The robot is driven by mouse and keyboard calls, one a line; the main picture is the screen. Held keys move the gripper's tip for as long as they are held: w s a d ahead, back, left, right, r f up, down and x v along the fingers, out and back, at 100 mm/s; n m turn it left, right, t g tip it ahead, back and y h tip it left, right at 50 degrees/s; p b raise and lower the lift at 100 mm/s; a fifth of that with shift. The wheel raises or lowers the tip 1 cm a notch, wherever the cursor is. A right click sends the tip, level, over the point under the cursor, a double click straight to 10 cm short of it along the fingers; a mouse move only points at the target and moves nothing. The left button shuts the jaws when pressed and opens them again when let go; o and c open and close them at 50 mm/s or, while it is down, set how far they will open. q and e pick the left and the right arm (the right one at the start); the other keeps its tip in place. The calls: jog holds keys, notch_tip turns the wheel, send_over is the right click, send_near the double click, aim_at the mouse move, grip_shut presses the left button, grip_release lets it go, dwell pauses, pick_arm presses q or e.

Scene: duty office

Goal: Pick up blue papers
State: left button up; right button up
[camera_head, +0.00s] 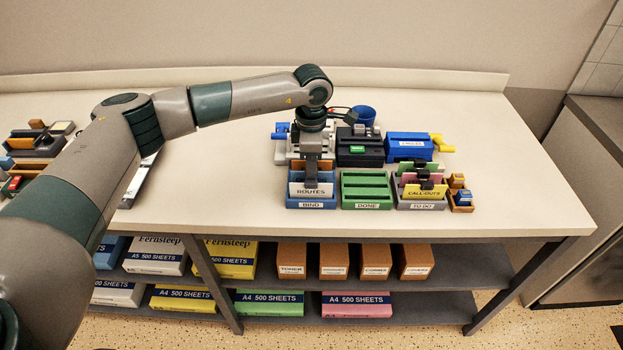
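My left arm reaches in from the left, and its gripper (311,184) points down at the blue tray labelled BIND (311,205). The fingertips overlap a white card marked ROUTES (303,191) that stands in this tray, with orange pieces behind it. I cannot tell whether the fingers are apart or closed on the card. No loose blue sheet is plain to see; a blue paper pack (109,253) lies on the shelf below, at the left. My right gripper is not in view.
A green DONE tray (366,205) and a TO DO tray (422,206) with CALL-OUTS cards stand to the right. Behind are a black device (360,158), a blue box (409,147) and a blue cup (364,115). The tabletop (520,190) is clear at the right.

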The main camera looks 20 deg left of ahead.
pick_arm(q)
grip_shut()
